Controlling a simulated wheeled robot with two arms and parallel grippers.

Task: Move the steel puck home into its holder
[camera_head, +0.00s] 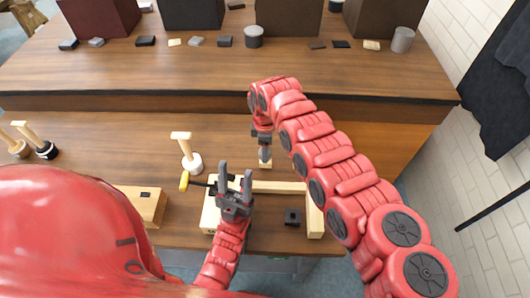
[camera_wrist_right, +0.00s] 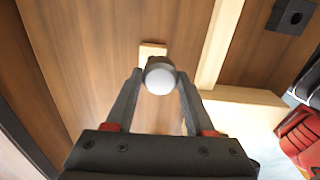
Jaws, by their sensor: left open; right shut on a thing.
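My right gripper (camera_head: 264,142) reaches down beyond the wooden frame (camera_head: 280,187). In the right wrist view its fingers (camera_wrist_right: 160,88) are shut on a grey round piece (camera_wrist_right: 160,76) with a pale, shiny face, which looks like the steel puck. Its lower part is hidden in the head view. A small light wooden block (camera_wrist_right: 152,49) shows just past it; I cannot tell whether they touch. My left gripper (camera_head: 235,178) is open, fingers up, over the frame's left part. A black square piece with a hole (camera_head: 292,216) lies inside the frame; I cannot tell which thing is the holder.
A yellow-handled tool (camera_head: 184,181) lies left of my left gripper. A wooden T-shaped piece (camera_head: 183,148) stands in a white base behind it. A wooden block (camera_head: 146,204) lies at the left. A raised shelf (camera_head: 200,75) at the back carries bins and small parts.

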